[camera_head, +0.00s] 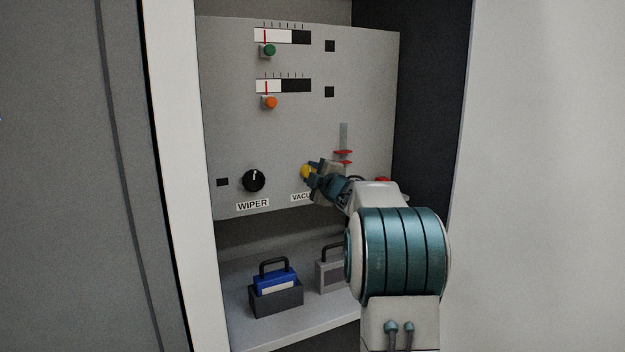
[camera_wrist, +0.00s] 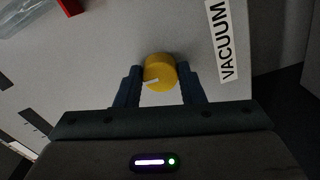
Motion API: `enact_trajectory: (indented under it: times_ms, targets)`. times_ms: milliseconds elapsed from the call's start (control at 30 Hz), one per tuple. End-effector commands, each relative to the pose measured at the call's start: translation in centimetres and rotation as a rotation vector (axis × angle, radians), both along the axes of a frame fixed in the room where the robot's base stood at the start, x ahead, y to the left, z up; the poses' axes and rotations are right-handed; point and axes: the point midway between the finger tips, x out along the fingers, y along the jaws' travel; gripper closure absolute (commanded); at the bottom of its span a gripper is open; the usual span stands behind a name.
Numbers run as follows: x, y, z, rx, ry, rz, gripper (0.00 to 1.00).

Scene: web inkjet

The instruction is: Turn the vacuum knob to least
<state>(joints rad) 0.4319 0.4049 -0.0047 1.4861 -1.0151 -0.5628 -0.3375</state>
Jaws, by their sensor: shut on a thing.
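The vacuum knob is a yellow round knob with a white pointer line. It sits on the grey panel (camera_head: 290,130) above the label VACUUM (camera_wrist: 229,42), which my arm partly covers in the head view. In the wrist view the vacuum knob (camera_wrist: 159,70) is between the two blue fingers of my gripper (camera_wrist: 160,84), which is shut on it. Its white line points to the lower left there. In the head view only the left edge of the knob (camera_head: 305,172) shows beside my gripper (camera_head: 313,174).
A black wiper knob (camera_head: 254,180) is left of the vacuum knob. A blue handled block (camera_head: 275,278) stands on the shelf below.

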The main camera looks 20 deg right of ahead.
Motion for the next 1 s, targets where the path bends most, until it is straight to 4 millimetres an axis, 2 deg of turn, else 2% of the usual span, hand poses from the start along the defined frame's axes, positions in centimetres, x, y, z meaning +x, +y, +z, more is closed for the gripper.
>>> enact_trajectory:
  times_ms: [633, 667, 700, 1000]
  targets:
    - [-0.01, 0.00, 0.02, -0.048, -0.002, 0.000, 0.88]
    - [-0.01, 0.00, 0.02, -0.048, -0.002, 0.000, 0.56]
    - [-0.01, 0.00, 0.02, -0.048, -0.002, 0.000, 0.45]
    - [-0.06, -0.01, 0.02, -0.047, -0.002, 0.000, 0.43]
